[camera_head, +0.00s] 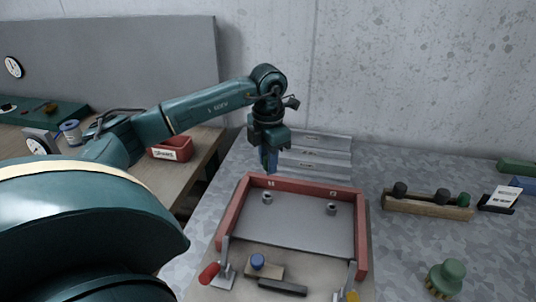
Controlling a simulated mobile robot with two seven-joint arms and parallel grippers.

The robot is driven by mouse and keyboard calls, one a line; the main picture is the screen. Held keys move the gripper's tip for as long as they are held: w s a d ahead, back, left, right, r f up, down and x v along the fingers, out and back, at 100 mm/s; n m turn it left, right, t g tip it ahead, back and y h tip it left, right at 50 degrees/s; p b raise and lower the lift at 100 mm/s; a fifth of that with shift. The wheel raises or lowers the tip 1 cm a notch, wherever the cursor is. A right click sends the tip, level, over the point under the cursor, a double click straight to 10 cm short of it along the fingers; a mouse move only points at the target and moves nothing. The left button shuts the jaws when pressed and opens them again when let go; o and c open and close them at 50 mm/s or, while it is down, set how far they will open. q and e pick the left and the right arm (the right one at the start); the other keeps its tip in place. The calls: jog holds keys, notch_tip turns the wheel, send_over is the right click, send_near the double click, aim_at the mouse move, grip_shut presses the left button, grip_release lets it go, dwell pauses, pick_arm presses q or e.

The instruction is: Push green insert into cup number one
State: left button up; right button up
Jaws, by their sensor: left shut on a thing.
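My left gripper (269,158) hangs fingers down just behind the back rail of the red frame. It is shut on a small bluish piece whose shape is mostly hidden by the fingers; I cannot tell if it is the green insert. Two small grey cups (267,198) and (331,208) stand on the grey plate inside the frame, near its back rail. Pale marks on the rail near them are too small to read. A wooden rack (425,206) at the right holds two dark knobs and a green-topped one (463,199). My right gripper is not in view.
The red frame (228,212) has a red-handled clamp (209,273) at its front left. A blue-topped block (257,261) and a dark bar (283,287) lie in front. A green knobbed piece (446,277) stands front right. Grey metal strips (316,157) lie behind the frame.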

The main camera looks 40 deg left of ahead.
pick_arm(q)
jog(key=shift+s+a, duration=0.1)
dwell(0.4)
jog(key=shift+f, duration=0.1)
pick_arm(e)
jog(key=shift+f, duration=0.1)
pick_arm(q)
jog(key=shift+f+b, duration=0.4)
jog(key=shift+f, duration=0.05)
jog(key=shift+f+b, duration=0.5)
jog(key=shift+f, duration=0.2)
notch_tip(320, 180, down, 3)
jog(key=shift+r+b, duration=0.1)
jog(key=shift+b, duration=0.95)
jog(key=shift+f, duration=0.25)
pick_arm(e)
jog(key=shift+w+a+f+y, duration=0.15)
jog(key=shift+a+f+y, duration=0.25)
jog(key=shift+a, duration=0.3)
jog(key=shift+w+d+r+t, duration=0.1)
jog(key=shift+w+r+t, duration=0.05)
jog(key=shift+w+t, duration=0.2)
